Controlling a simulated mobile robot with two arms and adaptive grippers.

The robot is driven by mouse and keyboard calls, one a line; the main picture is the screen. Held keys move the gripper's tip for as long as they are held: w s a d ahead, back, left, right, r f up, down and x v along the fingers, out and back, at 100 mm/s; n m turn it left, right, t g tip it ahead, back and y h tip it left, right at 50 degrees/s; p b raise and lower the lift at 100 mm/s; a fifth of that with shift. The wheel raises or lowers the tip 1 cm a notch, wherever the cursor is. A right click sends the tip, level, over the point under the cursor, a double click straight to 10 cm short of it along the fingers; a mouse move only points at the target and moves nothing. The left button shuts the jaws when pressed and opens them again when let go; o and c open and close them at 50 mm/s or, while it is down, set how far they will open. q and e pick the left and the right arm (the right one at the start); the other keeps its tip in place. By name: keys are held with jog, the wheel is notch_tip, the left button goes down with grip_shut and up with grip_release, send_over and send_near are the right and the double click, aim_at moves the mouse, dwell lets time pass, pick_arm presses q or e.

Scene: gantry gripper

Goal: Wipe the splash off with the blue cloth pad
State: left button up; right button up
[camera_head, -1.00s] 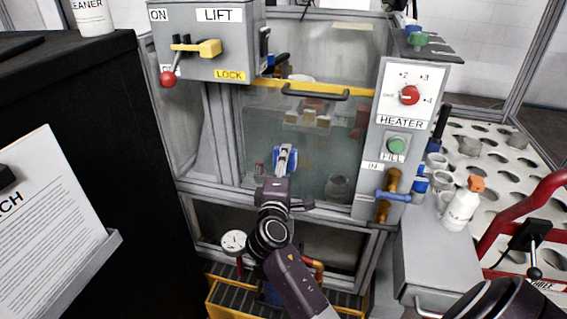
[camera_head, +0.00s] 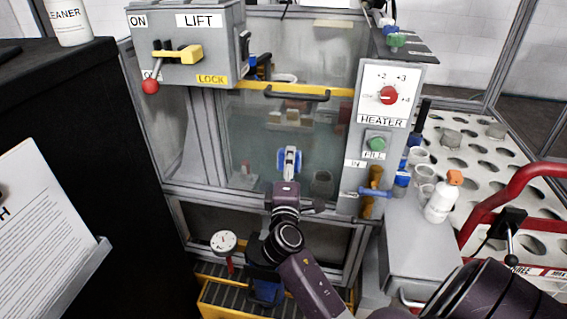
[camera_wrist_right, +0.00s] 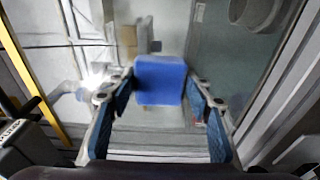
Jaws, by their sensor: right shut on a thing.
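The blue cloth pad (camera_wrist_right: 160,80) is a bright blue square block between the fingertips of my right gripper in the right wrist view. My right gripper (camera_head: 290,160) is shut on it, in front of the glass window (camera_head: 245,140) of the tank cabinet in the head view. The wrist view shows the right gripper's (camera_wrist_right: 160,92) two blue-lined fingers on either side of the pad. I cannot tell whether the pad touches the glass. The splash cannot be made out clearly against the cloudy glass. My left gripper is not in view.
A yellow rail with a dark handle (camera_head: 297,94) crosses above the window. The LIFT box (camera_head: 190,50) is at upper left and the heater panel (camera_head: 385,110) at right. A blue-handled valve (camera_head: 372,193) and a white bottle (camera_head: 440,203) stand right of my gripper.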

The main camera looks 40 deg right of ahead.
aim_at(324, 155)
jog(key=shift+s+d+r, duration=0.1)
jog(key=shift+s+d, duration=0.5)
jog(key=shift+d, duration=0.05)
jog(key=shift+s+d+p, duration=0.6)
jog(key=shift+s+d, duration=0.65)
jog(key=shift+s, duration=0.3)
jog(key=shift+s+d, duration=0.55)
jog(key=shift+s, duration=0.2)
jog(key=shift+s+d+p, duration=0.4)
jog(key=shift+s+d, duration=0.2)
jog(key=shift+s, duration=0.15)
jog(key=shift+r, duration=0.1)
jog(key=shift+w+r+p, duration=0.1)
jog(key=shift+r+p, duration=0.35)
jog(key=shift+p, duration=0.15)
jog(key=shift+r+p, duration=0.35)
jog(key=shift+r, duration=0.1)
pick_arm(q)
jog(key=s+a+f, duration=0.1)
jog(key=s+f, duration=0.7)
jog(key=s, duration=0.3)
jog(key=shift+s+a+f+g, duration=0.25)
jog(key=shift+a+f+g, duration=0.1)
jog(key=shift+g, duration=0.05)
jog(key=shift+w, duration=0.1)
pick_arm(e)
jog(key=shift+w, duration=0.1)
